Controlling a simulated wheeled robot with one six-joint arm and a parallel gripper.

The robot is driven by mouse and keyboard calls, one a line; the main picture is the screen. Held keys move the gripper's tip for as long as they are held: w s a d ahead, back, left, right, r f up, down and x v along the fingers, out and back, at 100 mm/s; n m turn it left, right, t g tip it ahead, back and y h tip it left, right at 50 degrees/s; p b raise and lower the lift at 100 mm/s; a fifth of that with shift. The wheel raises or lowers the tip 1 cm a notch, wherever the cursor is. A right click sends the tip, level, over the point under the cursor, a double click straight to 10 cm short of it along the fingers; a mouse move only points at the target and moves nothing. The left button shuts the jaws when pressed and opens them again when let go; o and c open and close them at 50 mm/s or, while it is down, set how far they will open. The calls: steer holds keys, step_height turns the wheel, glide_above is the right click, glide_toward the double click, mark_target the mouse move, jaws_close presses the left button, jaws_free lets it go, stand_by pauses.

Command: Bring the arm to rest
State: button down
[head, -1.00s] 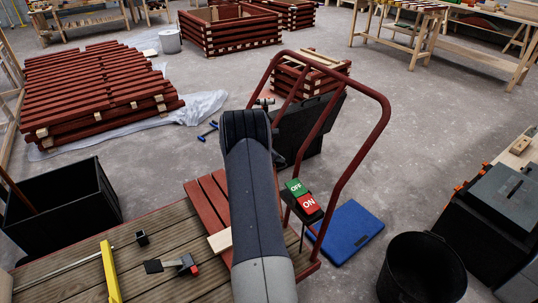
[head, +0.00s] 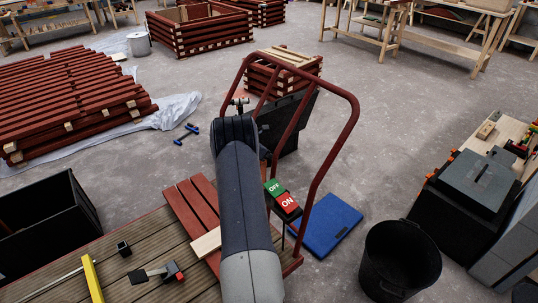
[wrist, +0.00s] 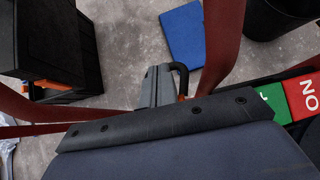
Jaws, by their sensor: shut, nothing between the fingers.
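My arm rises from the bottom middle of the head view, a dark link leading up to a rounded joint. My gripper is hidden behind this joint in the head view. In the wrist view, grey fingers (wrist: 155,88) show together beyond a dark screwed bar. They are shut, with nothing seen held between them. The red tube handle (head: 352,120) rises to the right of the arm in the head view and passes behind the fingers' area in the wrist view. I cannot tell the gap between them.
A green and red OFF/ON switch (head: 282,197) sits right of my arm. A blue panel (head: 325,225) and black bucket (head: 400,262) lie on the floor to the right. A black tub (head: 40,228) stands left. Red batten stacks (head: 70,105) are beyond; open floor lies between.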

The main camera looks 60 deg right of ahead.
steer(key=p+v, duration=0.1)
steer(key=v, duration=0.1)
steer(key=p+v, duration=0.1)
steer(key=v, duration=0.2)
steer(key=p+v, duration=0.1)
steer(key=v, duration=0.2)
steer(key=shift+s+d+r, duration=0.15)
steer(key=shift+d+r, duration=0.05)
steer(key=shift+r, duration=0.35)
steer(key=shift+f, duration=0.1)
steer(key=a+f+b+x, duration=0.1)
steer(key=b+x, duration=0.3)
steer(key=x, duration=0.4)
steer(key=shift+w+f, duration=0.2)
steer(key=shift+f, duration=0.15)
